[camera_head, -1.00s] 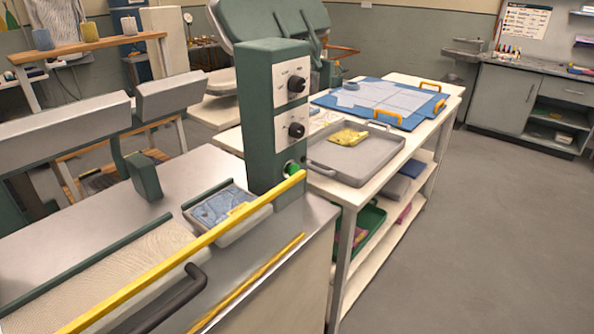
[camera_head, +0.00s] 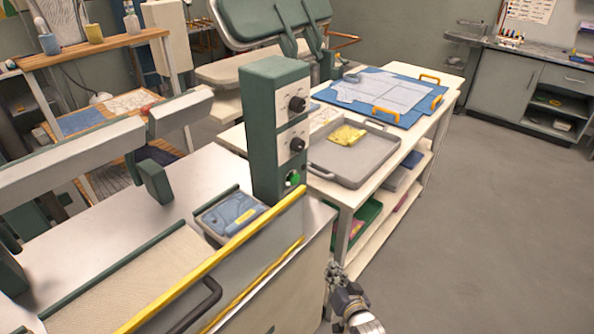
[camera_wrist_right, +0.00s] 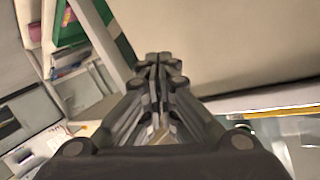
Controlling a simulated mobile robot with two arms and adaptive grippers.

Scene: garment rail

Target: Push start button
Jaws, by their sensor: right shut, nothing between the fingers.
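The green start button (camera_head: 293,179) sits low on the front of a green control column (camera_head: 262,130) with two black knobs above it. The column stands at the right end of the metal machine top. My right gripper (camera_head: 334,270) is at the lower middle of the head view, in front of the machine and well below the button, not touching it. In the right wrist view its fingers (camera_wrist_right: 158,62) are closed together and empty. The button does not show clearly in the wrist view. My left gripper is out of view.
A yellow bar (camera_head: 220,257) runs along the machine's front edge, below and left of the button. A black handle (camera_head: 200,308) juts out below it. A white table (camera_head: 345,197) with a grey tray (camera_head: 350,172) stands right of the column. The floor at right is clear.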

